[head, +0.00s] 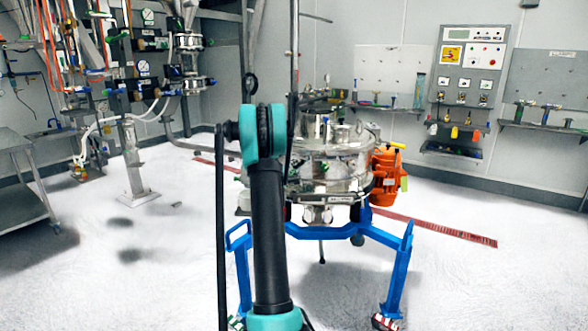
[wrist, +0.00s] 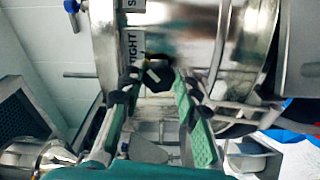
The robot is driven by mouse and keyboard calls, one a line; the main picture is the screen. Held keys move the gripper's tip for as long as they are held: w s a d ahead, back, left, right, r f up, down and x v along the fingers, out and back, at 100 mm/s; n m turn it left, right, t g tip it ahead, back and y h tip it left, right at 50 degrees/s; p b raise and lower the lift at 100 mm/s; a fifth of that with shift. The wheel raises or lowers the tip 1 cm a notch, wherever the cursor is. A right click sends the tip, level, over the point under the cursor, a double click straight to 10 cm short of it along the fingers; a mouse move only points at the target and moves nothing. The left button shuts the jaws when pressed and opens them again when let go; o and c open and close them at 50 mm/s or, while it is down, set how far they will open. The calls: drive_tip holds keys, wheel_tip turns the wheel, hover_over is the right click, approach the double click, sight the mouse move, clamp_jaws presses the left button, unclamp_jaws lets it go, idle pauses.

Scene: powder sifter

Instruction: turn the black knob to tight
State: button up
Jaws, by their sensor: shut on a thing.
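The black knob (wrist: 158,75) shows in the upper middle of the wrist view, against the shiny metal body of the powder sifter (wrist: 190,25). It carries a pale mark on its face. My gripper (wrist: 157,90) has its two green-padded fingers on either side of the knob and is shut on it. In the head view the sifter (head: 328,165) stands ahead, partly behind my arm. The knob and my gripper are hidden there.
The sifter rests on a blue wheeled frame (head: 398,275) with an orange motor (head: 386,178) on its right side. A metal table (head: 20,175) stands at the far left. A control panel (head: 468,65) hangs on the back wall. The white floor at right is mostly clear.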

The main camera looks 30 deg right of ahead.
drive_tip(key=o, duration=1.2)
drive_tip(key=shift+c, duration=0.2)
drive_tip(key=v, duration=1.2)
drive_tip(key=shift+s+f, duration=0.1)
